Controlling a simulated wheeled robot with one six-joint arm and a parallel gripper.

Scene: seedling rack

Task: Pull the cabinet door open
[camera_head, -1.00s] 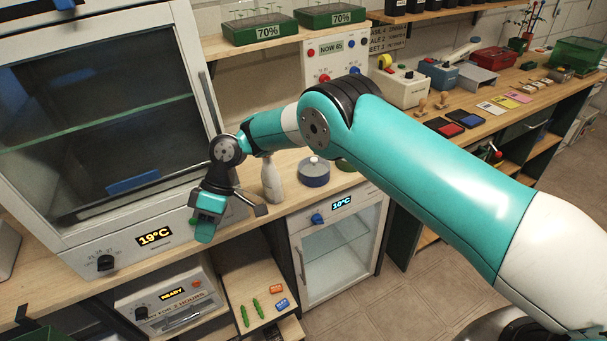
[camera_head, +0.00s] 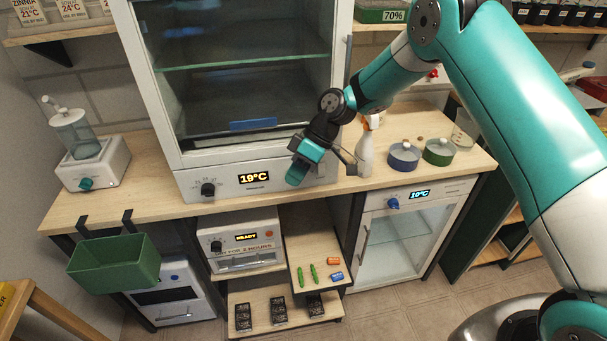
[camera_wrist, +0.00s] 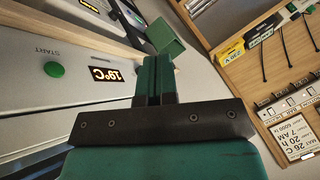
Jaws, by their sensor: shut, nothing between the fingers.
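The tall white glass-fronted cabinet (camera_head: 160,110) stands on the bench, its door shut, with a vertical handle (camera_head: 348,62) at its right edge. Its lower panel carries a 19°C display (camera_head: 254,177), also in the wrist view (camera_wrist: 104,82). A smaller cabinet with a glass door (camera_head: 405,245) stands below at the right, also shut, with a bar handle (camera_head: 365,246) at its left. My gripper (camera_head: 297,172) is shut and empty, in front of the tall cabinet's lower right panel and below its handle. Its closed teal fingers (camera_wrist: 155,78) show in the wrist view; no handle is between them.
A spray bottle (camera_head: 367,150), a blue pot (camera_head: 404,156) and a green pot (camera_head: 439,152) stand on the bench right of my gripper. A green trough (camera_head: 115,262) hangs at the bench's left front. A pull-out shelf (camera_head: 305,250) juts out below. The floor in front is clear.

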